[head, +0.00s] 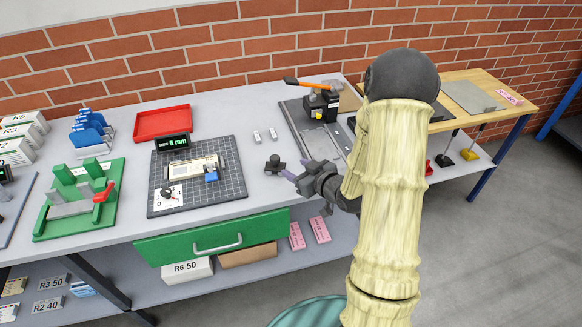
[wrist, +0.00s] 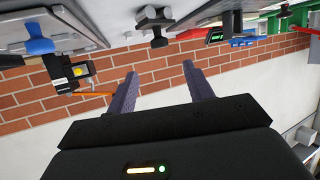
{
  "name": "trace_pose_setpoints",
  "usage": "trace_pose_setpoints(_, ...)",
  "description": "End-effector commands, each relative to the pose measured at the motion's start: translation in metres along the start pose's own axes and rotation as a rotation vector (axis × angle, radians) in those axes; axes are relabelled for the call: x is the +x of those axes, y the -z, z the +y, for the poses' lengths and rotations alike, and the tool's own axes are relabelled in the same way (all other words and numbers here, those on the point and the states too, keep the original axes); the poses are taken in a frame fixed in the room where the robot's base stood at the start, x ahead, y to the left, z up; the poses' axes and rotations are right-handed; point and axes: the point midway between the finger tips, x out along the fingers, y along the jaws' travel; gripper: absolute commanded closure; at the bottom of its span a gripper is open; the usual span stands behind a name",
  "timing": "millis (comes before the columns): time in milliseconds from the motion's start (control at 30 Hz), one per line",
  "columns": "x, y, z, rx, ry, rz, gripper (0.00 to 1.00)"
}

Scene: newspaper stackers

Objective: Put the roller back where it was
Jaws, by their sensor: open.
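I cannot tell for sure which thing is the roller. A small dark fixture with a knob-like top (head: 275,165) stands on the grey bench, just left of my gripper (head: 298,176). In the wrist view, which is upside down, this dark fixture (wrist: 154,24) shows beyond the fingertips. My gripper (wrist: 158,74) is open, with its two purple-grey fingers apart and only the wall seen between them. A black device with an orange handle (head: 318,104) stands on a grey plate behind my gripper. It also shows in the wrist view (wrist: 66,74).
Left on the bench (head: 238,207) are a gridded dark mat (head: 228,184) with a gauge, a "5 mm" display (head: 173,143), a red tray (head: 163,122) and a green fixture (head: 72,218). Two small grey blocks (head: 264,135) lie behind. A green drawer (head: 160,249) is below. My arm hides the bench's right part.

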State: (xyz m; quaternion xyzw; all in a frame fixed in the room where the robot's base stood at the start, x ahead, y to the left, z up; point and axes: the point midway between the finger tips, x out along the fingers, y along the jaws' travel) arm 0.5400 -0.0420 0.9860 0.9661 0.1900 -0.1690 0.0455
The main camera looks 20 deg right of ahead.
Motion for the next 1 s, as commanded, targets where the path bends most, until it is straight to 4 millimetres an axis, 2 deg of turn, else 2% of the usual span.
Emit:
trace_pose_setpoints(667,-0.002,0.001,-0.001,-0.006,-0.008,-0.024,0.48)
trace_pose_setpoints(867,-0.01,0.002,-0.003,-0.026,-0.075,-0.197,0.48)
trace_pose_setpoints(1000,-0.029,0.001,-0.009,-0.01,-0.148,-0.37,0.48)
